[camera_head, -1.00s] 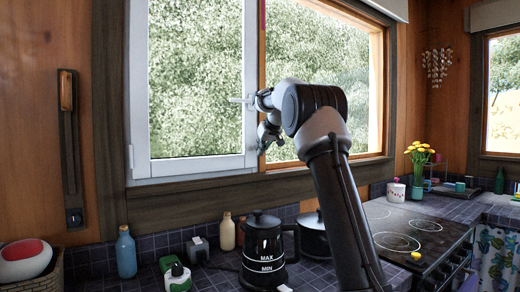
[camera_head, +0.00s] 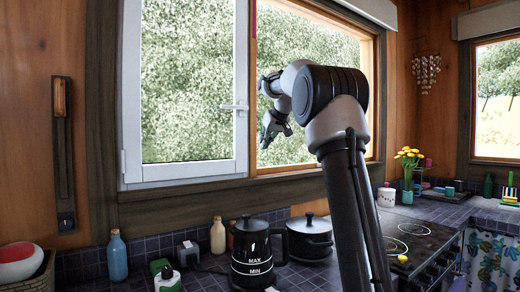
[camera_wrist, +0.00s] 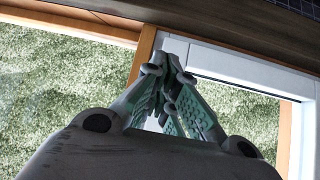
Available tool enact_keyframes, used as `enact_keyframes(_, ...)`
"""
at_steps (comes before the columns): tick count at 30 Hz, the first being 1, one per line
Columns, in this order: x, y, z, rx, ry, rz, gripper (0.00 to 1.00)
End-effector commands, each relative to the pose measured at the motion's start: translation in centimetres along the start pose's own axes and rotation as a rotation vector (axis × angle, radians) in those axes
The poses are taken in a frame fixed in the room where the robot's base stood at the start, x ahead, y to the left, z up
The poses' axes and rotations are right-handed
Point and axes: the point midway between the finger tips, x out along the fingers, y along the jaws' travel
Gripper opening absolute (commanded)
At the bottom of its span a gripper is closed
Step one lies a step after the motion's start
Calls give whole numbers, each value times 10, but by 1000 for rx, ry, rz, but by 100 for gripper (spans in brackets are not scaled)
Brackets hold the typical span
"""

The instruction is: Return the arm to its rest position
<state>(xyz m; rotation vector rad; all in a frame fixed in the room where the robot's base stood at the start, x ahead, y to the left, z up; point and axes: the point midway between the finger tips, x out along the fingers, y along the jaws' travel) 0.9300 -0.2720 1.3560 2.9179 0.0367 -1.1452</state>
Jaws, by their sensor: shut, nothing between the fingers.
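My gripper (camera_head: 272,122) is at the end of my bent arm, in front of the window in the head view. Its fingers point down and it is apart from the white window handle (camera_head: 236,107) to its left. In the wrist view, my gripper (camera_wrist: 172,62) has its greenish fingers together at the tips, with nothing seen between them. The white window sash (camera_head: 243,85) stands behind and left of the gripper; its frame also shows in the wrist view (camera_wrist: 235,68).
Below are a black kettle (camera_head: 257,255), a black pot (camera_head: 310,238), a blue bottle (camera_head: 117,256) and a cream bottle (camera_head: 218,236) on the tiled counter. A stove (camera_head: 415,237) and yellow flowers (camera_head: 409,158) are at the right. The air around the gripper looks clear.

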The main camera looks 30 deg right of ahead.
Motion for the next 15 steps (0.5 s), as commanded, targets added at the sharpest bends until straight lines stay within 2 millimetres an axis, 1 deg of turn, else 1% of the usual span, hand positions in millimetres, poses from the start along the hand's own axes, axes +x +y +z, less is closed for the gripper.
enact_keyframes(1, -5, 1, 0, 1, -1, 0, 0)
enact_keyframes(4, -10, 1, 1, 0, -1, 0, 0)
enact_keyframes(8, -12, 1, 1, 1, -1, -1, 0)
enact_keyframes(11, -12, 2, 2, 42, -6, 3, 0)
enact_keyframes(14, 7, 3, 34, 88, -81, 6, 0)
enact_keyframes(15, 15, 3, 53, 106, -121, 8, 0)
